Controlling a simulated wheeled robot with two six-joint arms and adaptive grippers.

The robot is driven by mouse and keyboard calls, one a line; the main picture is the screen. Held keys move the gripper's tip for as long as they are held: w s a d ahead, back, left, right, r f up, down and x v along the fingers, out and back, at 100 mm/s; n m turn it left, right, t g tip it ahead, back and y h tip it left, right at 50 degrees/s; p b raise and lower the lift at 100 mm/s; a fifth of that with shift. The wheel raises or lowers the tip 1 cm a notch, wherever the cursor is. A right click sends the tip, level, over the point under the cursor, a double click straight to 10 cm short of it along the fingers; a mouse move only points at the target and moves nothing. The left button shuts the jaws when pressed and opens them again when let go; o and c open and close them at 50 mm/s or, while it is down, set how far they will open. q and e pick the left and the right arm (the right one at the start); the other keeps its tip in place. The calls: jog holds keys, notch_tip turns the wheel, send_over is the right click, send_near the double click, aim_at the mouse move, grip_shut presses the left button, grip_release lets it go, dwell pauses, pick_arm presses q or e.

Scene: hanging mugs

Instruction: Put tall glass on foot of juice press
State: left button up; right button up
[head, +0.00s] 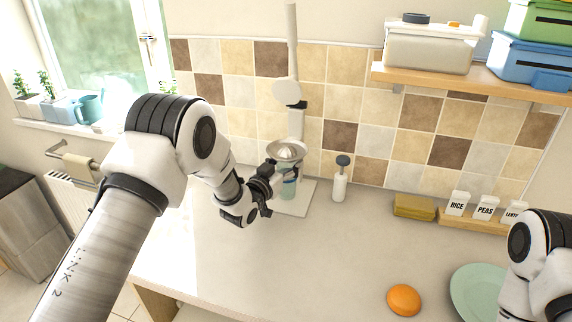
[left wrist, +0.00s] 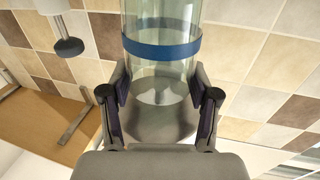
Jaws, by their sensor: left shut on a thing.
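The juice press (head: 297,122) stands against the tiled wall, with a pale upright column, a raised lever and a metal cone bowl. Its flat white foot (head: 303,200) rests on the counter. The tall glass (head: 288,189) is clear greenish and stands upright below the bowl, over the foot. I cannot tell whether it touches the foot. My left gripper (head: 270,187) is shut on the glass from the left. In the left wrist view the glass (left wrist: 160,20), with a blue band, sits between the fingers (left wrist: 158,88). My right gripper is out of view.
The middle counter is clear.

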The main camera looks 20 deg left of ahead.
pick_arm(q)
jog(key=shift+f+b, duration=0.4)
jog(key=shift+f, duration=0.05)
jog(key=o, duration=1.4)
jog(key=shift+o, duration=0.9)
jog(key=v, duration=1.2)
jog(key=shift+d, duration=0.1)
